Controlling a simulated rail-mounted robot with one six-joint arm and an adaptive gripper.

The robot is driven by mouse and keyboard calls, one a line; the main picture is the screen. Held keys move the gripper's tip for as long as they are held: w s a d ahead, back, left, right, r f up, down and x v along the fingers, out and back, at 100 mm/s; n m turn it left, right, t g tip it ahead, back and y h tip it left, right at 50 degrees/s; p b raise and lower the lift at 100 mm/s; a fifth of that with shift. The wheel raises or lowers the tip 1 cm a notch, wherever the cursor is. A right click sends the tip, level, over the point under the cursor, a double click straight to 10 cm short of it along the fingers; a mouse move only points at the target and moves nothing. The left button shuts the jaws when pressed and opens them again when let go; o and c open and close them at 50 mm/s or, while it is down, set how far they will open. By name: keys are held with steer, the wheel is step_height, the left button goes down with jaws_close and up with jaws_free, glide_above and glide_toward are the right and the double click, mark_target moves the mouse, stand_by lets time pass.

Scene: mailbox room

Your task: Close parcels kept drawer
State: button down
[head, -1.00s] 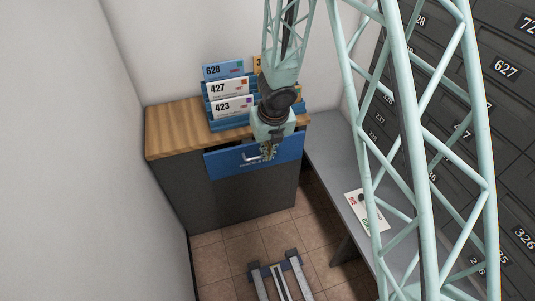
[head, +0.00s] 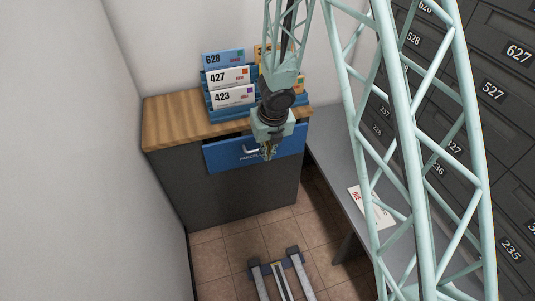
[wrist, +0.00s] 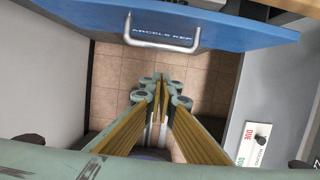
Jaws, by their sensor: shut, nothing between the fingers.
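The parcels kept drawer has a blue front (head: 222,158) with a silver bar handle (head: 249,150), under the wooden cabinet top. It stands partly open, with a dark gap above its front edge. In the wrist view the blue front (wrist: 245,32) spans the top, with the handle (wrist: 162,44) and part of its lettering visible. My gripper (head: 268,156) is in front of the drawer, just right of the handle in the head view, and covers part of the front. In the wrist view my gripper's fingers (wrist: 160,84) are together and empty, apart from the handle in the picture.
A blue rack with numbered envelopes (head: 233,97) stands on the wooden top (head: 170,122). A grey bench (head: 335,160) with a printed card (head: 362,205) is at the right, below dark numbered mailboxes (head: 490,90). A wall is close on the left.

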steer(key=shift+w+a+f+p, duration=0.15)
steer(key=shift+w+f+p, duration=0.05)
steer(key=shift+w+p, duration=0.4)
steer(key=shift+w+a+f+p, duration=0.25)
steer(key=shift+w+p, duration=0.2)
steer(key=shift+w, duration=0.25)
steer(key=shift+w+a+f+p, duration=0.1)
steer(key=shift+w+f+p, duration=0.1)
steer(key=shift+w+p, duration=0.4)
steer(key=shift+w, duration=0.1)
steer(key=shift+w, duration=0.15)
